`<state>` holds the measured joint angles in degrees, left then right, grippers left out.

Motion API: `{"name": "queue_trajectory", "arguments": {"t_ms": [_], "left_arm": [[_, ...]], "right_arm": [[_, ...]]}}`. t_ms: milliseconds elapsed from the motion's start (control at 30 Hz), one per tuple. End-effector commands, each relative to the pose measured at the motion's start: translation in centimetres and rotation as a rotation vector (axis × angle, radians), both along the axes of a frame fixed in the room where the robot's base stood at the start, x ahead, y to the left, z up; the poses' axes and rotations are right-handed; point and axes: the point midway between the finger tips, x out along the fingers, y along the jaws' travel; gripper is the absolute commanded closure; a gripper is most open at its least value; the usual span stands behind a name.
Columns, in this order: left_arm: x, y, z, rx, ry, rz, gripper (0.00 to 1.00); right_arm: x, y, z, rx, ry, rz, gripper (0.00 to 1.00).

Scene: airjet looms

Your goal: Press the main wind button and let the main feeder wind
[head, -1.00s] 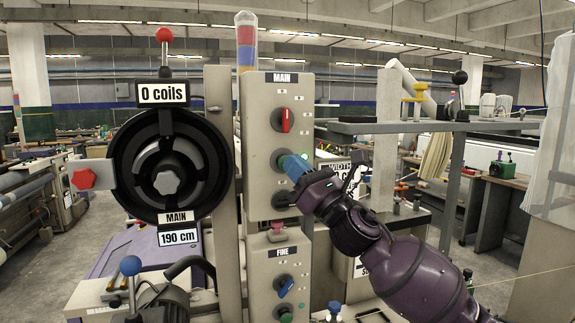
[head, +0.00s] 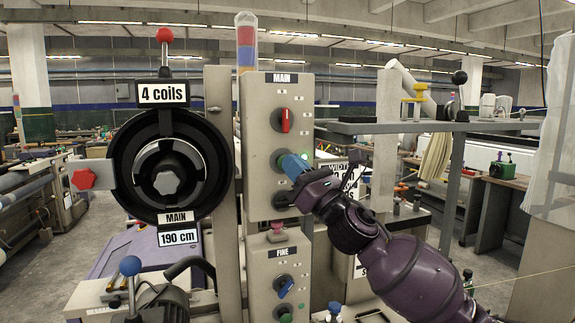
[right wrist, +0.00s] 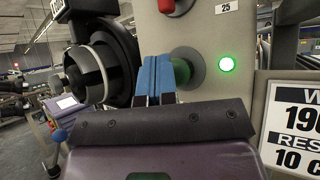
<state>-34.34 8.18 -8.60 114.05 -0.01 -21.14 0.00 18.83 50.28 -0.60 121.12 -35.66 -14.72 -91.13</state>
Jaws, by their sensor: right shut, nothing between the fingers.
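The main feeder (head: 170,166) is a black round drum at the left in the head view. The sign above it (head: 163,93) reads 4 coils, and a plate below reads MAIN, 190 cm. The MAIN control box (head: 256,150) stands to its right. My right gripper (head: 288,163) is shut with blue fingertips at the green button on this box. In the right wrist view the blue fingertips (right wrist: 157,75) are in front of the green button (right wrist: 181,71); contact cannot be told for sure. A green light (right wrist: 227,64) is lit beside it. My left gripper is not in view.
A red knob (head: 285,120) sits above the button on the same box. The FINE box (head: 280,270) with a blue knob is below. A width sign (right wrist: 295,125) stands close at the right in the wrist view.

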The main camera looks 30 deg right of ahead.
Motion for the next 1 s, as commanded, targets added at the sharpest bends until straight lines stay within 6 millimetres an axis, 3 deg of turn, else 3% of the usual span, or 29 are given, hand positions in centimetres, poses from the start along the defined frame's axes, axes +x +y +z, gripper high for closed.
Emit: {"name": "queue_trajectory", "arguments": {"t_ms": [1000], "left_arm": [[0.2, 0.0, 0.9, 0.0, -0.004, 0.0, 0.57]], "right_arm": [[-2.4, 0.6, 0.0, 0.0, 0.001, 0.0, 1.0]]}}
